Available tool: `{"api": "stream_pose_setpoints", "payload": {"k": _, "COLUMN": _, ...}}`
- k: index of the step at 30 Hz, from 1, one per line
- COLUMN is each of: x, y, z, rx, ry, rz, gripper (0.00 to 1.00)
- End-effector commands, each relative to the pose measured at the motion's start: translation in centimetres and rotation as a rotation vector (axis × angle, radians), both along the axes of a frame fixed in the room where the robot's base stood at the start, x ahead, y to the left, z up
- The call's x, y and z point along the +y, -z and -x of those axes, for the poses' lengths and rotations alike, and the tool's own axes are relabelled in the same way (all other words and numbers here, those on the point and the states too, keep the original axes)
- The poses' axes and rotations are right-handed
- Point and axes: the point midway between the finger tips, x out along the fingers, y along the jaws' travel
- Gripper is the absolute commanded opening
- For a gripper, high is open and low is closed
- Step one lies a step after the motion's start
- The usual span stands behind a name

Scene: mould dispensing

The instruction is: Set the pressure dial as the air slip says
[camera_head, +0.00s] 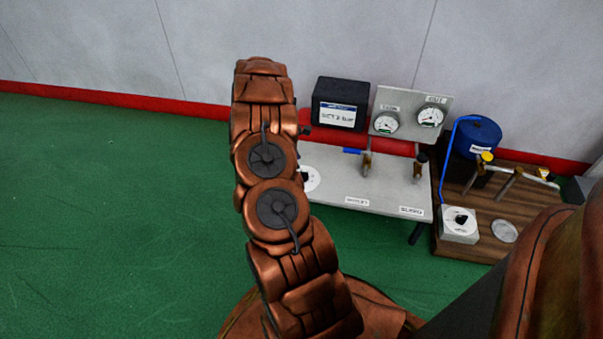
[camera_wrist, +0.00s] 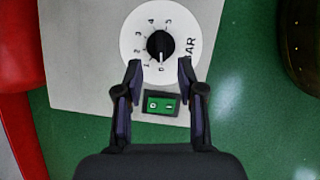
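The pressure dial (camera_wrist: 128,42) is a white disc numbered 0 to 5 and marked BAR. Its black knob (camera_wrist: 160,44) has a white mark pointing down at 0. In the head view the dial (camera_head: 312,179) shows partly behind my arm. My gripper (camera_wrist: 160,69) is open, with its fingers apart on either side of the dial's lower edge; nothing is between them but the view of the dial. I cannot tell its height above the panel. A white slip (camera_head: 338,116) on a black box (camera_head: 341,92) has small text that seems to read "SET 2 BAR".
The grey panel (camera_head: 385,190) carries two upright fittings. Two gauges (camera_head: 385,123) (camera_head: 430,117) stand behind. Green floor at left is clear.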

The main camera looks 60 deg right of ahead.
Motion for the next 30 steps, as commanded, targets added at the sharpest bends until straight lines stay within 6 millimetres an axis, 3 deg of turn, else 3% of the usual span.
{"api": "stream_pose_setpoints", "payload": {"k": 12, "x": -1.0, "y": 5.5, "z": 2.0, "rx": 0.003, "ry": 0.001, "rz": -0.001, "gripper": 0.39}}
{"api": "stream_pose_setpoints", "payload": {"k": 23, "x": -1.2, "y": 6.1, "z": 2.2, "rx": 0.001, "ry": 0.000, "rz": 0.000, "gripper": 0.39}}
{"api": "stream_pose_setpoints", "payload": {"k": 30, "x": -1.2, "y": 6.1, "z": 2.2, "rx": 0.001, "ry": 0.000, "rz": 0.000, "gripper": 0.15}}
